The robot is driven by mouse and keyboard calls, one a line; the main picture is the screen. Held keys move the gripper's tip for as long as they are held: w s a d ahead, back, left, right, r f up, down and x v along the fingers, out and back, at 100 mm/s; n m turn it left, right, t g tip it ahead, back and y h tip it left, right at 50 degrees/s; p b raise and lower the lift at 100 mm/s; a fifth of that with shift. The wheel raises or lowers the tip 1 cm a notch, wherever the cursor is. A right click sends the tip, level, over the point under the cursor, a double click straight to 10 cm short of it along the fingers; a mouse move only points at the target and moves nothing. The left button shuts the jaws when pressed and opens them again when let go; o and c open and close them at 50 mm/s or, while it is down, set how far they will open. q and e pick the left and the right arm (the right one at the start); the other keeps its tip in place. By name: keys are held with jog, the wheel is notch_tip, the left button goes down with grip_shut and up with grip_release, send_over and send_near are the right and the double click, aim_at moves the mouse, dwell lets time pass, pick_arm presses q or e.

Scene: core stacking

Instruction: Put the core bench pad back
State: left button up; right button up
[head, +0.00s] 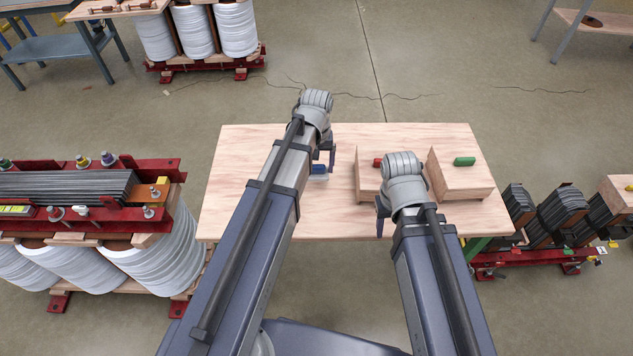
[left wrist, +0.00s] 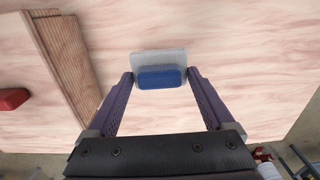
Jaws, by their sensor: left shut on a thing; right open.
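A small pale grey pad with a blue grip (left wrist: 162,77) is between the fingertips of my left gripper (left wrist: 160,82), which is shut on it. In the head view the blue grip (head: 319,169) shows beside my left gripper (head: 323,162), over the left-middle of the wooden bench (head: 240,180). I cannot tell whether the pad touches the bench top. My right gripper (head: 389,213), partly hidden by its own wrist, is open near the front of the wooden block with a red grip (head: 366,180).
A second wooden block with a green grip (head: 470,183) stands at the bench's right. A transformer core with white coils (head: 160,250) stands close at left. Dark core stacks (head: 560,215) stand at right. The bench's left part is clear.

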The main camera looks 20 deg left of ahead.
aim_at(317, 175)
pick_arm(q)
jog(key=shift+f, duration=0.2)
notch_tip(317, 175, down, 4)
jog(key=b, duration=0.3)
jog(key=shift+b, duration=0.4)
jog(key=shift+r, duration=0.15)
jog(key=o, duration=0.7)
jog(key=shift+f, duration=0.2)
jog(key=shift+o, duration=1.1)
jog(key=shift+r, duration=0.1)
